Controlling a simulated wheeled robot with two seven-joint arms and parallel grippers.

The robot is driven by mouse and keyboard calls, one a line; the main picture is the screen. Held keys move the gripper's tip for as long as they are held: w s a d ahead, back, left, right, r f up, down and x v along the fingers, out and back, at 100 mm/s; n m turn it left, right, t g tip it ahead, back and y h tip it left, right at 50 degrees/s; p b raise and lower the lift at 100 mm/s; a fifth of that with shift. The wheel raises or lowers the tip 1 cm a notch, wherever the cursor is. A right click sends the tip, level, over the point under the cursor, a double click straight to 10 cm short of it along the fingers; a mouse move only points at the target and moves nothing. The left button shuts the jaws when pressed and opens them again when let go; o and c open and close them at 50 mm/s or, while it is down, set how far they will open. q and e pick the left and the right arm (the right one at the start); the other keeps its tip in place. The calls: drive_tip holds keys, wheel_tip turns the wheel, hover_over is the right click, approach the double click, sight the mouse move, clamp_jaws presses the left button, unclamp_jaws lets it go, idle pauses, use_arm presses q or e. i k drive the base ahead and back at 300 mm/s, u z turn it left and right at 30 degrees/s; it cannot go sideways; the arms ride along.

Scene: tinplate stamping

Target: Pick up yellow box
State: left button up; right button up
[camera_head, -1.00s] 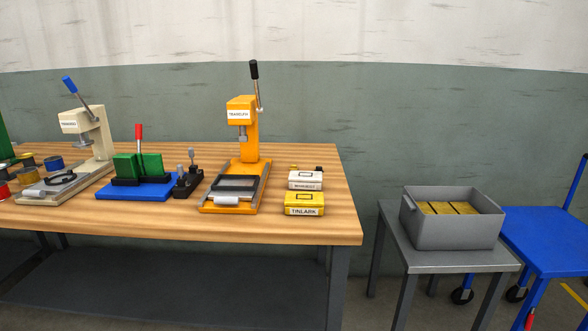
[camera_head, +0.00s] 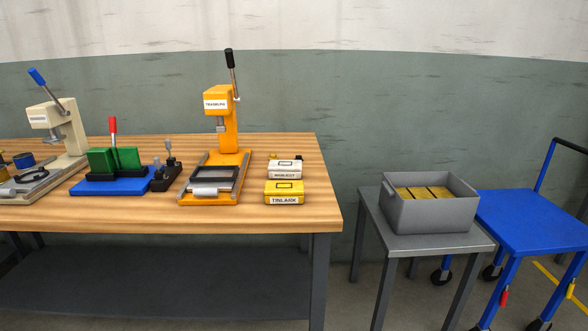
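The yellow box (camera_head: 284,192), labelled TINLARK, lies on the wooden workbench (camera_head: 150,217) near its right front corner. A white box (camera_head: 285,168) with a dark label sits right behind it, and small dark and yellow items show behind that. The orange press (camera_head: 222,150) stands to the left of the yellow box, with a gap between them. Neither of my grippers is in the head view.
A grey bin (camera_head: 430,208) with several yellow pieces inside stands on a grey side table (camera_head: 446,241), right of the bench. A blue cart (camera_head: 535,221) is at the far right. A cream press (camera_head: 60,130) and blue fixture (camera_head: 115,182) occupy the bench's left.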

sight(274, 192)
drive_tip(key=z, duration=0.25)
drive_tip(key=k, duration=0.35)
drive_tip(key=z, duration=0.65)
drive_tip(key=i, duration=0.35)
drive_tip(key=u, duration=1.25)
drive_tip(key=i, duration=0.65)
drive_tip(key=u, duration=0.7)
